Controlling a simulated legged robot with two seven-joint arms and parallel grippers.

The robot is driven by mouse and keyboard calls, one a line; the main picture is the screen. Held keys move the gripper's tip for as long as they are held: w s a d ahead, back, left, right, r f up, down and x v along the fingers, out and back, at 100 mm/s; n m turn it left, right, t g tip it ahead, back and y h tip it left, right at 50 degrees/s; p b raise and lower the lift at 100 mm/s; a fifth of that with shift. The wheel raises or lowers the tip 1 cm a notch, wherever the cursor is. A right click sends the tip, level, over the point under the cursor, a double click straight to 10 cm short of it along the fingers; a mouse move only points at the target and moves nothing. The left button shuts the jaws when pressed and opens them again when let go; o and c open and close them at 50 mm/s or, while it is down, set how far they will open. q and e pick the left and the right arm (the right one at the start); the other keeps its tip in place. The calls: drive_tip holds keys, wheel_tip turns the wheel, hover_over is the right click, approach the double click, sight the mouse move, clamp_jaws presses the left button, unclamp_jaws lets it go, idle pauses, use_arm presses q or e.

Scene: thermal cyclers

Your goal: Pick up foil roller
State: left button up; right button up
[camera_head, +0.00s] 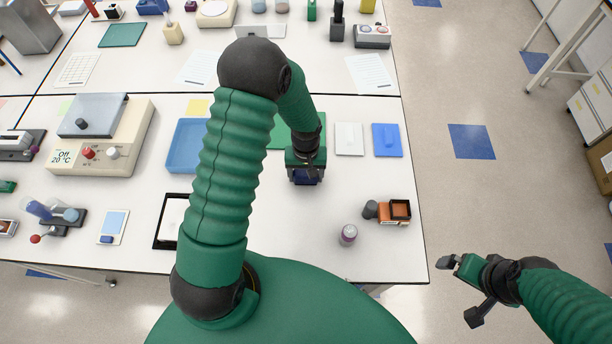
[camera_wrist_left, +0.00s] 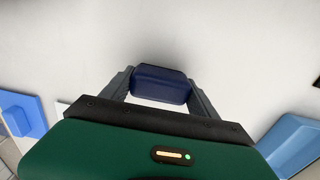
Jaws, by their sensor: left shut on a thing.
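A dark blue block, which looks like the foil roller (camera_head: 305,178), is between the fingers of my left gripper (camera_head: 306,172) above the white table in the head view. The left wrist view shows this dark blue rounded block (camera_wrist_left: 162,84) held between both fingers of the left gripper (camera_wrist_left: 160,92). The gripper is shut on it. Only its handle-like body shows; its far side is hidden. White surface lies behind it. My right gripper (camera_head: 460,290) is open and empty, beyond the table's right edge over the floor.
A green mat (camera_head: 281,136) lies behind the left gripper. A white plate (camera_head: 349,139) and a blue one (camera_head: 387,140) lie to its right. A blue tray (camera_head: 185,147) and a thermal cycler (camera_head: 130,146) stand left. An orange box (camera_head: 393,219) and a small vial (camera_head: 348,235) stand near the front right.

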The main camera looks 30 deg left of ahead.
use_arm(q)
drive_tip(key=shift+c, duration=1)
drive_tip(key=shift+r, duration=0.15)
drive_tip(key=shift+r, duration=0.25)
drive_tip(key=r, duration=0.1)
drive_tip(key=r+b, duration=0.1)
drive_tip(key=shift+s+d+r, duration=0.2)
drive_tip(key=shift+r, duration=0.15)
drive_tip(key=s+d+b, duration=0.1)
drive_tip(key=s+d, duration=0.1)
drive_tip(key=s, duration=0.2)
drive_tip(key=s+d+r+b, duration=0.1)
drive_tip(key=s+d, duration=0.2)
drive_tip(key=s, duration=0.2)
drive_tip(key=s+d+b, duration=0.1)
drive_tip(key=s+d, duration=0.2)
drive_tip(key=s, duration=0.1)
drive_tip(key=shift+s+d+r+b, duration=0.1)
drive_tip(key=shift+s+r+b, duration=0.05)
drive_tip(key=shift+r+b, duration=0.15)
